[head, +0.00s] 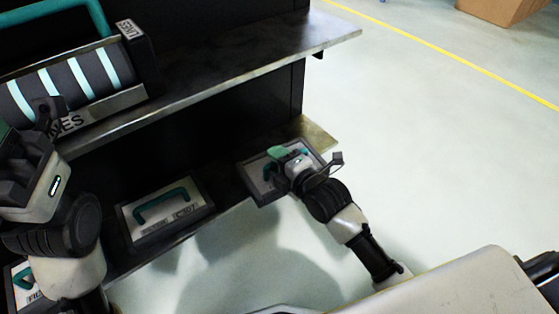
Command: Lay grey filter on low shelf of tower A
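A flat grey-framed filter (256,188) is at the right end of the low shelf (318,134), lying roughly flat, with its near edge at or past the shelf's front edge. I cannot tell whether it rests on the shelf or hangs just above it. My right gripper (291,165) is over the filter at its teal handle (279,153) and looks shut on it; its fingertips are mostly hidden. My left gripper (44,112) is at the left, in front of the upper shelf; its finger opening does not show clearly.
Another grey-framed panel with a teal handle (168,207) lies on the low shelf to the left. A dark striped unit (75,83) sits on the upper shelf (230,68), which overhangs the low one. A cardboard box (500,8) stands far off. The floor at right is clear.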

